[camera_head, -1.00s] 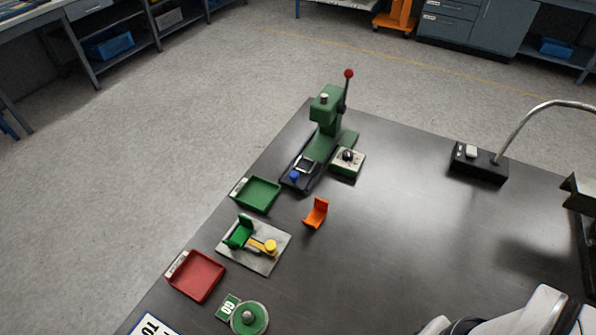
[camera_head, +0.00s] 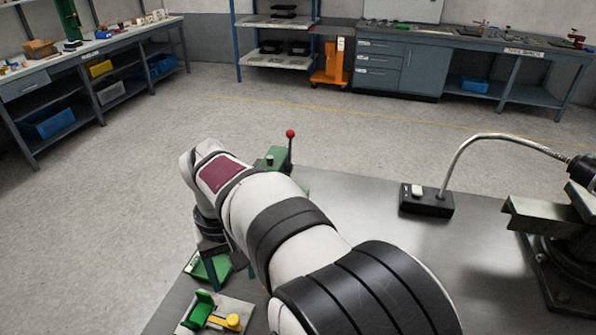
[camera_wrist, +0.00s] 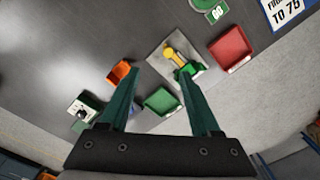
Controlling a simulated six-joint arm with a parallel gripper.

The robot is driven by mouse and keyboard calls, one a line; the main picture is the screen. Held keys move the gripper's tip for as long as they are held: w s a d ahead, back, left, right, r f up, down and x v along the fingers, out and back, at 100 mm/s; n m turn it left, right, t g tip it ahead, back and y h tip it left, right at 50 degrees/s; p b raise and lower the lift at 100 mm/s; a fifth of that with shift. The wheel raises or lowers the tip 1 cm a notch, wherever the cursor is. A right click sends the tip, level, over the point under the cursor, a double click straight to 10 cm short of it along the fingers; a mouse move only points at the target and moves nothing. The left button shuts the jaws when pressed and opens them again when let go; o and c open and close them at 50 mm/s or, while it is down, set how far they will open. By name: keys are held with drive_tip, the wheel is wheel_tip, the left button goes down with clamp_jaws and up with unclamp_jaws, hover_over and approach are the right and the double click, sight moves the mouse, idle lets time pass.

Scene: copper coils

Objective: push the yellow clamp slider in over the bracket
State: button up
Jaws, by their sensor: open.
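The yellow clamp slider (camera_head: 233,321) has a round knob and a bar pointing toward the green bracket (camera_head: 202,306). Both are on a grey fixture plate (camera_head: 240,304). In the wrist view, the yellow slider (camera_wrist: 170,53) lies beside the green bracket (camera_wrist: 190,70) on the plate (camera_wrist: 155,58). The bar's end near the bracket is too small to read clearly. My gripper (camera_wrist: 160,72) is open and empty, its dark green fingers spread well above the bench. In the head view, my gripper (camera_head: 222,260) hangs near the green tray, behind the fixture.
A green tray (camera_wrist: 160,101) and a red tray (camera_wrist: 231,47) flank the fixture. A green press with a red-knobbed lever (camera_head: 290,150) stands behind my arm. A black lamp base (camera_head: 427,202) stands to the right.

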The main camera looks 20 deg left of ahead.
sight(232, 319)
drive_tip(key=shift+n, duration=0.4)
drive_tip(key=a+f, duration=0.1)
drive_tip(key=f, duration=0.4)
drive_tip(key=a+f, duration=0.1)
drive_tip(key=f, duration=1)
drive_tip(key=shift+s+a+f, duration=0.2)
drive_tip(key=shift+a+f, duration=0.2)
clamp_jaws()
